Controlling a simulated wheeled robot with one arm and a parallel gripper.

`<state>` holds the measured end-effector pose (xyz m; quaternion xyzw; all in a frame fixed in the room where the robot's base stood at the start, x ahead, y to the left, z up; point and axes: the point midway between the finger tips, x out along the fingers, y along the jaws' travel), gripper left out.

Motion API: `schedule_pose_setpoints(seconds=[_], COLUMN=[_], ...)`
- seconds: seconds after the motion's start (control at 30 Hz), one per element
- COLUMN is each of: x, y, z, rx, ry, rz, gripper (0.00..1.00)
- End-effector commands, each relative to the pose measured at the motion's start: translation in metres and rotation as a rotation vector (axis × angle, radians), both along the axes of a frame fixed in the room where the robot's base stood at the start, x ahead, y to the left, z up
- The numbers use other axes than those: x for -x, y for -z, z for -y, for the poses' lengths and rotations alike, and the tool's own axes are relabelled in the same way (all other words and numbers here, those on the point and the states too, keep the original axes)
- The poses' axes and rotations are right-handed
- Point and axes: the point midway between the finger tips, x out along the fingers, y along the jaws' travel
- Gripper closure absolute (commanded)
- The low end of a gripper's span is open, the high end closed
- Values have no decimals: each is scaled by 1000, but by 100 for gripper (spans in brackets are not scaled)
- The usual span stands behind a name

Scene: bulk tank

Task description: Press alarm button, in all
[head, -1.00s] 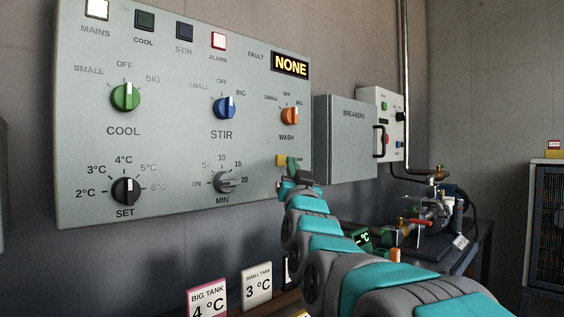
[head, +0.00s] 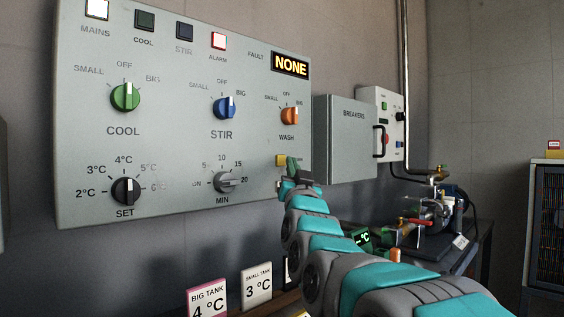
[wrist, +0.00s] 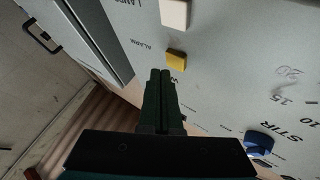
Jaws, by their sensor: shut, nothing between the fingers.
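The yellow alarm button (head: 280,160) sits low at the right edge of the grey control panel in the head view. In the wrist view the yellow button (wrist: 176,60) has an ALARM label beside it. My gripper (head: 292,164) is just right of the button in the head view. In the wrist view its dark fingertips (wrist: 160,73) are together and empty, below and slightly left of the button. A gap shows between them and the button in the picture; the depth of that gap is hard to tell. The ALARM lamp (head: 218,41) glows pale with a red rim.
A white button (wrist: 174,13) with a LAMPS label is close to the yellow one. The wash knob (head: 289,116) is above, and the minute knob (head: 224,182) is to the left. The breaker box (head: 346,140) juts out on the right. The fault display (head: 290,64) reads NONE.

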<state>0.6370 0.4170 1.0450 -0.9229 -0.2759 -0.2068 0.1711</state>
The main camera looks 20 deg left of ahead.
Motion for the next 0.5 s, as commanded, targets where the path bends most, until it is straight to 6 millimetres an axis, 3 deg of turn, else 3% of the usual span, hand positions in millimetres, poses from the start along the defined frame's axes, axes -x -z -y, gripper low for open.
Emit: schedule_pose_setpoints(seconds=[0.5], x=[-3], y=[-1], z=[-7], rx=[-1], ry=[0], rz=[1], gripper=[100])
